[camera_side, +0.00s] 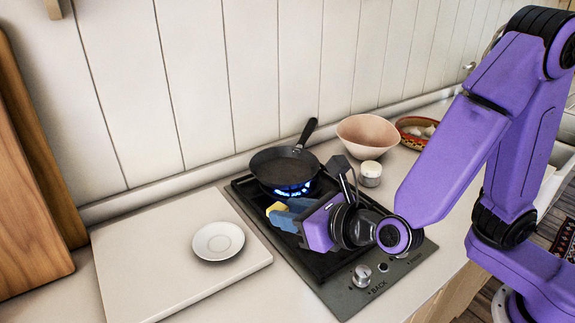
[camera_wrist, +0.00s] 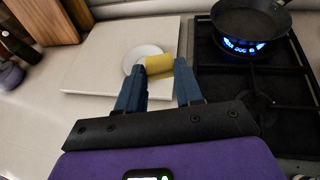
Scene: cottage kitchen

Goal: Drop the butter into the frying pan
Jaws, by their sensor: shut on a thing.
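The butter is a small yellow block (camera_side: 276,209) held at the tips of my gripper's blue fingers; it also shows in the wrist view (camera_wrist: 160,64). My gripper (camera_wrist: 159,72) is shut on it, above the front part of the stove in the side view (camera_side: 277,214). The black frying pan (camera_side: 284,168) sits on the back burner with blue flame under it, its handle pointing to the back right. In the wrist view the pan (camera_wrist: 251,17) is at the upper right, apart from the butter. The pan's visible inside looks empty.
A white saucer (camera_side: 218,241) lies on a pale board (camera_side: 133,256) left of the stove (camera_side: 344,304). A pink bowl (camera_side: 367,135), a small white jar (camera_side: 370,174) and a patterned dish (camera_side: 414,133) stand right of the pan. Wooden boards (camera_side: 30,190) lean at the far left.

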